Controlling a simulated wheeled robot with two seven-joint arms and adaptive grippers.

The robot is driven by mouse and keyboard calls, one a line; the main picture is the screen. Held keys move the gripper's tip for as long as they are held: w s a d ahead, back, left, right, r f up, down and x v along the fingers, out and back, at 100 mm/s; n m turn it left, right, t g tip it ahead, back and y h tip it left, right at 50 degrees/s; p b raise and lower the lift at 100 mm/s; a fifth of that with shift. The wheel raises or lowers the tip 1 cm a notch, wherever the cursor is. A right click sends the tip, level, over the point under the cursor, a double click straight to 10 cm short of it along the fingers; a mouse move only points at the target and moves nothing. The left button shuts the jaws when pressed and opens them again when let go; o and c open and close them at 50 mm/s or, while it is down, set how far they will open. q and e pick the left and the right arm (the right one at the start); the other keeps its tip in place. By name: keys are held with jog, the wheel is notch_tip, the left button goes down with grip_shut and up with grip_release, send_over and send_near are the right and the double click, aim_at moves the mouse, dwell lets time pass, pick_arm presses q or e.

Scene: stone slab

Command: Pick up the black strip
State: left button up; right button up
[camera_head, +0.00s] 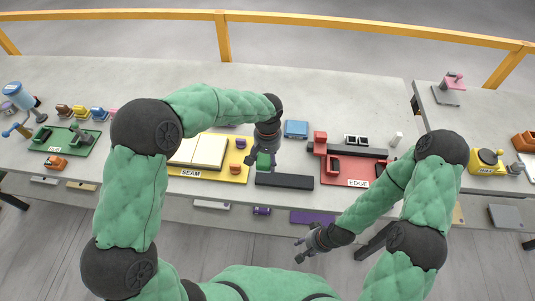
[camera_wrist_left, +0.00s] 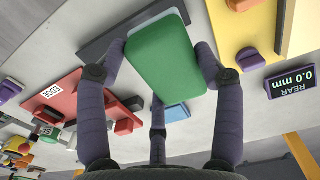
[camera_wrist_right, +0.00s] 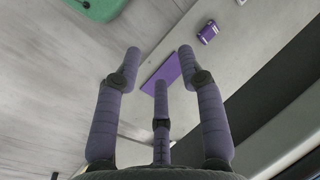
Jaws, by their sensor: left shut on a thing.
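The black strip (camera_head: 284,181) lies flat near the front edge of the slab, between the yellow SEAM board and the red EDGE board. In the left wrist view the dark strip (camera_wrist_left: 93,46) shows partly behind a green block. My left gripper (camera_head: 266,148) is shut on the green block (camera_wrist_left: 165,55), just above and left of the strip in the head view; the block also shows there (camera_head: 264,162). My right gripper (camera_head: 307,250) is open and empty, low in front of the slab; its spread fingers (camera_wrist_right: 160,70) hold nothing.
The yellow SEAM board (camera_head: 238,178) bears a cream book-like panel. The red EDGE board (camera_head: 335,176) carries another dark bar (camera_head: 350,150). A blue block (camera_head: 296,129) sits behind the strip. A purple plate (camera_head: 312,217) is on the slab's front side.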

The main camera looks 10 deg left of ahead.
jog(key=o, duration=1.2)
jog(key=shift+w+a+r, duration=0.15)
jog(key=shift+a, duration=0.1)
jog(key=w+a+r+n+g, duration=0.1)
jog(key=a+r+n+g, duration=0.4)
jog(key=a+r+n, duration=0.15)
notch_tip(320, 180, up, 14)
jog(key=n+t+h, duration=0.4)
jog(key=n+t, duration=0.1)
jog(key=n, duration=0.9)
send_over(299, 178)
jog(key=shift+f, duration=5.35)
